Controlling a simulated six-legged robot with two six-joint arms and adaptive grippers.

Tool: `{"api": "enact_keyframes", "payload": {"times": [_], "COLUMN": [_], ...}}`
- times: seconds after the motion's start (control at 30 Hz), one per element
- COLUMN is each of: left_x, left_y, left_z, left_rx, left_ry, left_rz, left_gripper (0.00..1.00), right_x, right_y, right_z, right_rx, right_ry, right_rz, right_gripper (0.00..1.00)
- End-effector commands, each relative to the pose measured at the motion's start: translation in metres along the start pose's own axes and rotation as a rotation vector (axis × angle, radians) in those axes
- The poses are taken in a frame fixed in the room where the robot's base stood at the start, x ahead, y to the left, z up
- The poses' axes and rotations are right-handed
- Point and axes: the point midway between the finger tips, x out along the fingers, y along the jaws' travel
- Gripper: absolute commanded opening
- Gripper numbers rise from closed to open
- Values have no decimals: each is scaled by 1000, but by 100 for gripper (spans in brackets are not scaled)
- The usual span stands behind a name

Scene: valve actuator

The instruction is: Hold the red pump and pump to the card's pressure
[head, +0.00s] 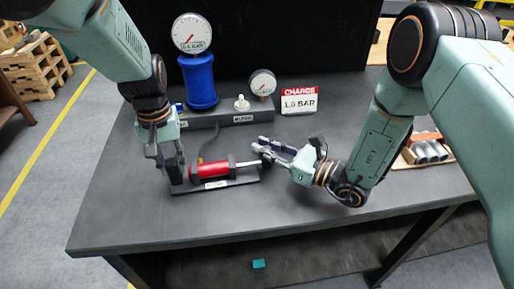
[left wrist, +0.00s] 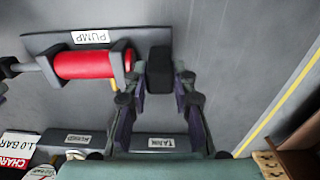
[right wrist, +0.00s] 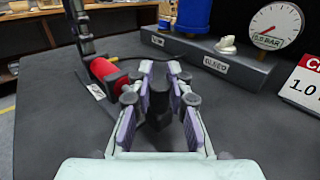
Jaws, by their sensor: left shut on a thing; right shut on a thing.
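The red pump (head: 208,170) lies on a dark base plate on the table; it also shows in the left wrist view (left wrist: 85,65). My left gripper (head: 170,170) is shut on the black block (left wrist: 159,70) at the pump's left end. My right gripper (head: 267,150) is shut on the dark handle (right wrist: 158,95) at the end of the pump's rod (head: 247,163), which shows between handle and barrel. The card (head: 300,101) reads CHARGE 1.0 BAR. A large gauge (head: 192,33) tops the blue tank (head: 199,82); its reading is too small to tell surely.
A smaller gauge (head: 262,83) and a pale knob (head: 241,104) labelled BLEED stand on the grey manifold (head: 220,118) behind the pump. A dark hose (head: 208,142) runs from pump to manifold. A tray of grey cylinders (head: 430,150) is at right. The table front is clear.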

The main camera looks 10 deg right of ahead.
Motion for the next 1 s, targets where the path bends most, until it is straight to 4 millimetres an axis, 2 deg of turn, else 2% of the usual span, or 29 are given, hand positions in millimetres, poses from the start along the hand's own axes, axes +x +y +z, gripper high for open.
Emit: {"api": "enact_keyframes", "payload": {"times": [0.27, 0.3, 0.57, 0.87, 1.0], "left_x": [0, 0, 0, 1, 1], "left_y": [-3, -3, -2, -2, -2], "left_z": [0, 0, 0, 1, 1], "left_rx": [-3, -3, -1, -1, -1], "left_ry": [1, 1, -1, -2, -3], "left_rz": [-3, -3, -3, -3, -2], "left_gripper": [0, 0, 0, 0, 0], "right_x": [-3, -3, -2, -2, -14], "right_y": [-5, -6, -4, -3, -4], "right_z": [0, 0, 0, 0, 0], "right_rx": [1, 1, 0, 1, 2], "right_ry": [0, 0, -1, 0, 1], "right_rz": [-17, -18, -14, -11, -13], "right_gripper": [0, 20, 42, 42, 42]}}
